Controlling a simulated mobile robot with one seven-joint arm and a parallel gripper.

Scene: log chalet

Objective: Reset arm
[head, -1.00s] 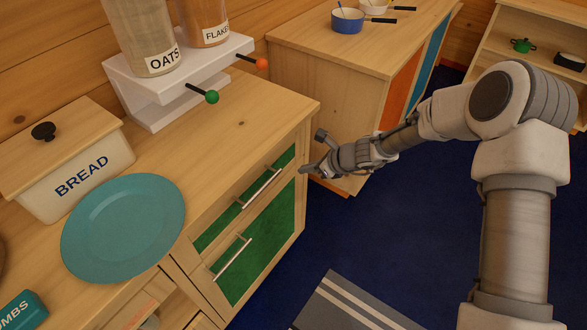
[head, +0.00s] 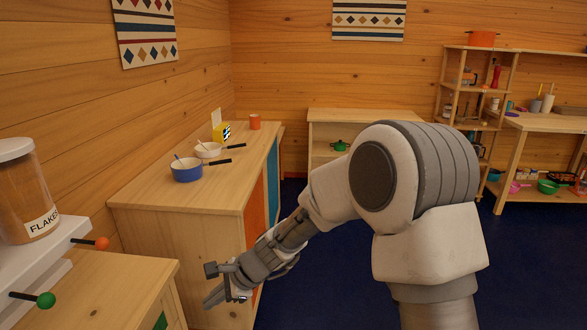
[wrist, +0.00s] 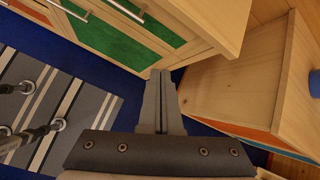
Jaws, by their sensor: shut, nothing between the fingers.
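My gripper (head: 222,297) hangs at the end of my bent arm, in front of the side of the far counter in the head view. In the wrist view my gripper (wrist: 159,75) has its two fingers together, with nothing between them. It points down past the edge of the green-fronted cabinet (wrist: 120,38), above the blue floor. It looks apart from the furniture.
The far counter (head: 200,192) bears a blue pan (head: 187,171), a white pan (head: 208,151) and an orange cup (head: 255,122). A dispenser shelf with a flakes jar (head: 25,195) stands at left. A striped rug (wrist: 75,105) lies on the floor. Open shelves stand at the back.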

